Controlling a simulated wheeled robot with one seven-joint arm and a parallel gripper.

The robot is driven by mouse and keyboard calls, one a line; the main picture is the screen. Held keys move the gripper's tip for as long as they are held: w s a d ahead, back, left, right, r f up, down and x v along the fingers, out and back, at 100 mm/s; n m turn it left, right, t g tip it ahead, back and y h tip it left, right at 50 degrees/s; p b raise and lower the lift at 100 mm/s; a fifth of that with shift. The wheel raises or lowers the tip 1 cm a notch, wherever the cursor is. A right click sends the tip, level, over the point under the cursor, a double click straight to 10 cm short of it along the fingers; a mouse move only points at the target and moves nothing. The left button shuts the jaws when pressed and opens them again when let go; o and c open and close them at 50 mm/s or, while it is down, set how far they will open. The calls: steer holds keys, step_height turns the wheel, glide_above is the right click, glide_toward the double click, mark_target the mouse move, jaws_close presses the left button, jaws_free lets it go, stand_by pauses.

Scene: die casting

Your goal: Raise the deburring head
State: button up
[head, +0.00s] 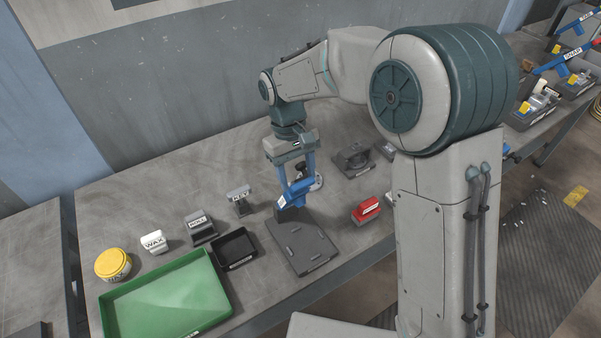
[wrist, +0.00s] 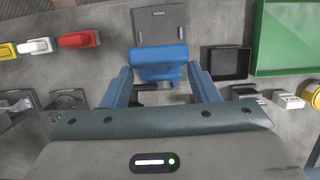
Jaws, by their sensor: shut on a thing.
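My gripper (head: 297,178) points down over the bench and its blue fingers are shut on a blue block with a white label, which I take to be the deburring head (head: 292,196). In the wrist view the blue block (wrist: 158,62) lies between and just beyond the fingertips. A dark rod-like part shows below it there. In the head view the block hangs over the far edge of a flat grey plate (head: 305,248). A round pale base (head: 318,183) shows behind the fingers. Whether the block is joined to it is hidden.
A green tray (head: 170,305), small black tray (head: 235,262), yellow tin (head: 112,263), white WAX block (head: 154,242) and labelled grey blocks stand left. A red-topped block (head: 366,209) and grey fixture (head: 353,162) are right. My arm hides part of the right side.

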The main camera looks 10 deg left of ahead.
steer(key=shift+w+a+f, duration=0.1)
steer(key=shift+a, duration=0.05)
steer(key=o, duration=1.4)
steer(key=shift+a, duration=0.1)
steer(key=shift+w+a+f, duration=0.1)
steer(key=shift+d, duration=0.2)
steer(key=shift+r, duration=0.2)
steer(key=shift+w+a+r, duration=0.1)
steer(key=shift+a+r, duration=0.05)
steer(key=shift+r, duration=0.2)
steer(key=b+v, duration=0.1)
steer(key=v, duration=1.1)
steer(key=shift+r+b, duration=0.3)
steer(key=shift+r, duration=0.1)
